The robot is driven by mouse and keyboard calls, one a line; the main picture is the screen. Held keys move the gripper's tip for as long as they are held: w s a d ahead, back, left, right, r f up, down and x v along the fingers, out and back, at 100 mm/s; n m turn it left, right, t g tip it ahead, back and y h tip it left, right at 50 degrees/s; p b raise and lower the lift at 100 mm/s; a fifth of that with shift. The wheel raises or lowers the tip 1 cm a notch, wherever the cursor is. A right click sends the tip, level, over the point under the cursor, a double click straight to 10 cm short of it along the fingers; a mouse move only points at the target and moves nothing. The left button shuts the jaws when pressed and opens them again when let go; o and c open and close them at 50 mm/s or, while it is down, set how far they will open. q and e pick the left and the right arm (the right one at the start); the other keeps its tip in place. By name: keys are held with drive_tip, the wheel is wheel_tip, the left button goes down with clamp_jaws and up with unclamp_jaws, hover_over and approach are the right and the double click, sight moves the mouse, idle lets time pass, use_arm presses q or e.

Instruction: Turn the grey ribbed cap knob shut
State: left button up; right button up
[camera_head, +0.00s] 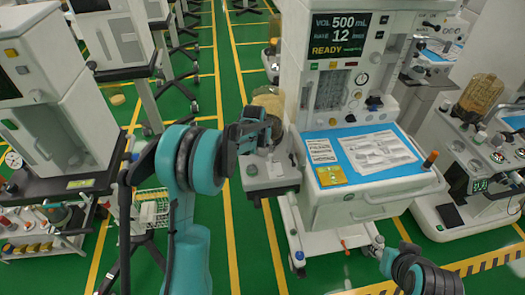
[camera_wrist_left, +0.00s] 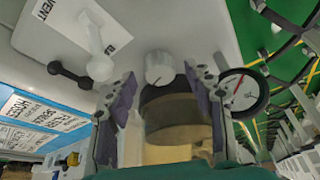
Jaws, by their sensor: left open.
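The grey ribbed cap knob (camera_wrist_left: 159,68) shows in the left wrist view, at the end of a pale panel and just above a dark-banded, amber canister (camera_wrist_left: 178,130). My left gripper (camera_wrist_left: 160,98) is open, with one finger on either side of the canister top, and the knob lies between and slightly beyond the fingertips. I see no clear contact with the knob. In the head view my left gripper (camera_head: 256,130) is beside the middle anaesthesia cart and hides the knob.
A round gauge (camera_wrist_left: 243,92) is close to the right finger. A white lever (camera_wrist_left: 97,50) and a black lever (camera_wrist_left: 70,74) are on the left. The cart's blue worktop (camera_head: 370,158) holds papers and a yellow card (camera_head: 331,175). Other carts stand on both sides.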

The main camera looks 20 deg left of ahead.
use_arm(q)
drive_tip(key=shift+x, duration=0.75)
drive_tip(key=c, duration=1.2)
drive_tip(key=shift+o, duration=0.2)
